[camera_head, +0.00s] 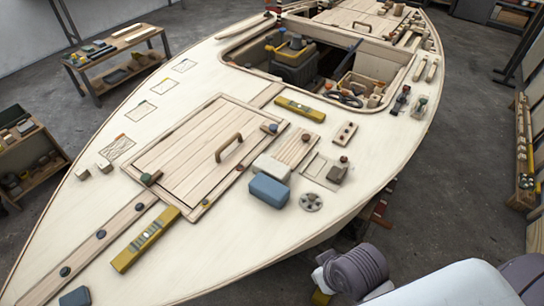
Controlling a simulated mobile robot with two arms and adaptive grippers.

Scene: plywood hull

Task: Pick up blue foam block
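The blue foam block (269,190) is a rounded grey-blue box. It lies on the pale plywood deck (235,250), at the right front corner of the plank hatch, in front of a cream block. It stands clear of any gripper. Another flat blue piece (75,297) shows at the lower left, cut by the picture edge. Neither of my grippers can be made out. Only white and grey parts, probably of my own arm, show at the lower right.
The cream block (272,168) is right behind the blue block. A round metal fitting (311,202) lies to its right, with a small dark tool (337,173) beyond. A hatch with a handle (228,147) is to the left. The deck in front is bare.

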